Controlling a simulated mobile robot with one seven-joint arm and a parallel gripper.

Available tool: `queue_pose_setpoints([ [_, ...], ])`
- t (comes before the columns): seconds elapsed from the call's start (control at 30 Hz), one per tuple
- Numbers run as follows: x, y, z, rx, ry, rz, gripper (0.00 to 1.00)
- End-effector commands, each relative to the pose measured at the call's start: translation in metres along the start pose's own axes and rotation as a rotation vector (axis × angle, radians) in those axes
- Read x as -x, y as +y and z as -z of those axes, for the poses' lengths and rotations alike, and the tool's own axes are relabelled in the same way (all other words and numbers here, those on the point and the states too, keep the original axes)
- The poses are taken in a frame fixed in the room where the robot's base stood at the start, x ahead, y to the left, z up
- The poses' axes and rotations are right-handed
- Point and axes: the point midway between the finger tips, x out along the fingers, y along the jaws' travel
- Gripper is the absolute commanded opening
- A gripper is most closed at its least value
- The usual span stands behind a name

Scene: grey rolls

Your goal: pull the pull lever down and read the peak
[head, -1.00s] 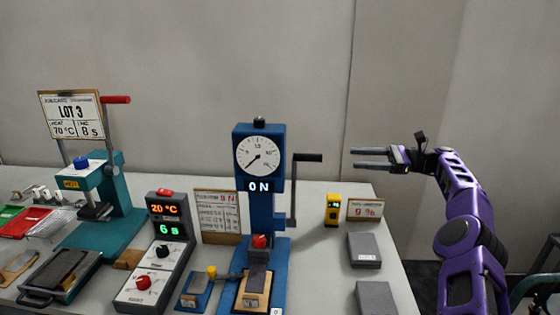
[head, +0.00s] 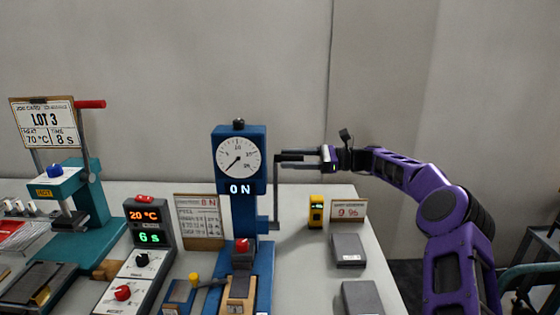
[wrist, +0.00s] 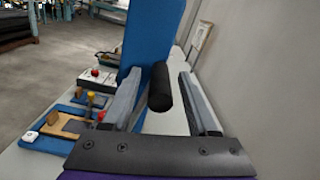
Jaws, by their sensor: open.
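The blue pull tester (head: 256,160) stands mid-table, with a round dial (head: 238,157) and a display under it reading 0 N. The dial needle points to the lower left. The pull lever (head: 277,195) is a grey crank on the tester's right side, with its black handle (head: 289,157) at the top. My gripper (head: 297,158) is at the handle, coming from the right. In the wrist view the black handle (wrist: 160,88) lies between my two open fingers (wrist: 160,95), with a gap on each side.
A yellow meter (head: 316,211), a 9 % card (head: 349,210) and grey blocks (head: 348,250) stand to the right. A control box (head: 149,245) showing 20 °C and 6 s and a teal press (head: 88,215) with a LOT 3 sign (head: 44,122) stand left.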

Motion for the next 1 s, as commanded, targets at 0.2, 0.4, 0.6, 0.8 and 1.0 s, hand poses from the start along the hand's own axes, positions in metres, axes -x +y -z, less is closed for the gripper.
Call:
queue_pose_setpoints([
  [0.2, -0.026, 0.0, 0.0, 0.0, -0.001, -0.001, 0.59],
  [0.4, -0.032, 0.0, 0.0, 0.0, 0.0, 0.0, 0.59],
  [0.6, -0.032, 0.0, 0.0, 0.0, 0.0, 0.0, 0.56],
  [0.8, -0.032, 0.0, 0.0, 0.0, 0.0, 0.0, 0.2],
  [1.0, -0.032, 0.0, 0.0, 0.0, 0.0, 0.0, 0.0],
])
